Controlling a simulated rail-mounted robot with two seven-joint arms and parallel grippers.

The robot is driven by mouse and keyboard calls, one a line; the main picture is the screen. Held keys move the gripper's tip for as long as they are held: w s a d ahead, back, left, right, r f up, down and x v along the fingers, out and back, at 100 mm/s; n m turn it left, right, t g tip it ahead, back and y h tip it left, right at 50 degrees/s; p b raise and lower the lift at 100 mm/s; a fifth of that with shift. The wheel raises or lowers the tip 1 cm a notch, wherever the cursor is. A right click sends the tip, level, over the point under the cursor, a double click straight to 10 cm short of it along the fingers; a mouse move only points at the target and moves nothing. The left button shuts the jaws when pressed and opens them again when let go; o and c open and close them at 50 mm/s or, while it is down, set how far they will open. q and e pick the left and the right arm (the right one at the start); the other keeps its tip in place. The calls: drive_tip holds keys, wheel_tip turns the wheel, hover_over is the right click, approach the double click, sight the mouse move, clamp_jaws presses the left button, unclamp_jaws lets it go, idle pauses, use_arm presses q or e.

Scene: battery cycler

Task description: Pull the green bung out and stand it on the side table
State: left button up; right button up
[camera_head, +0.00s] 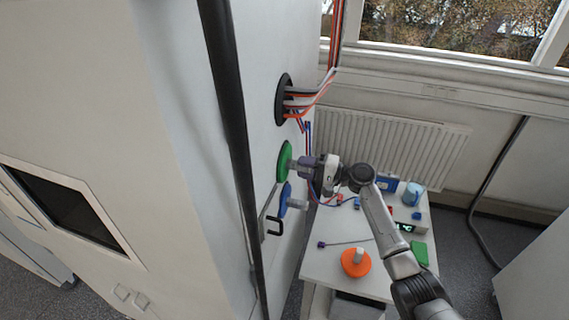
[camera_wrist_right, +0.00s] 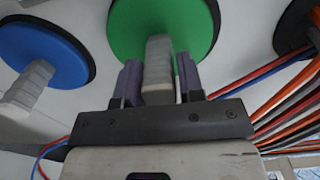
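The green bung (camera_head: 284,160) is a round disc with a grey handle, set against the side wall of the tall white cabinet. In the right wrist view the green bung (camera_wrist_right: 163,22) fills the top middle, with a dark rim at its right edge. My right gripper (camera_head: 297,165) is at its handle. In the wrist view the right gripper (camera_wrist_right: 160,78) has a finger close on each side of the handle and looks shut on it. The side table (camera_head: 325,262) stands below, beside the cabinet. My left gripper is out of view.
A blue bung (camera_head: 284,197) sits below the green one, and cables enter a black-rimmed port (camera_head: 283,100) above. An orange bung (camera_head: 355,264) lies on the table with its handle up. Blue items and a green block (camera_head: 419,253) crowd its right side; the front left is clear.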

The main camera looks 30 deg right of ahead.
drive_tip(key=shift+r, duration=0.1)
clamp_jaws()
drive_tip(key=shift+s, duration=0.1)
drive_tip(key=shift+s+d, duration=0.25)
drive_tip(key=shift+d, duration=0.05)
drive_tip(key=shift+s+d, duration=0.35)
idle(0.4)
drive_tip(key=shift+s, duration=0.1)
idle(0.5)
drive_tip(key=shift+s+d, duration=0.15)
drive_tip(key=shift+d, duration=0.05)
drive_tip(key=v, duration=0.5)
drive_tip(key=shift+r, duration=0.15)
idle(0.7)
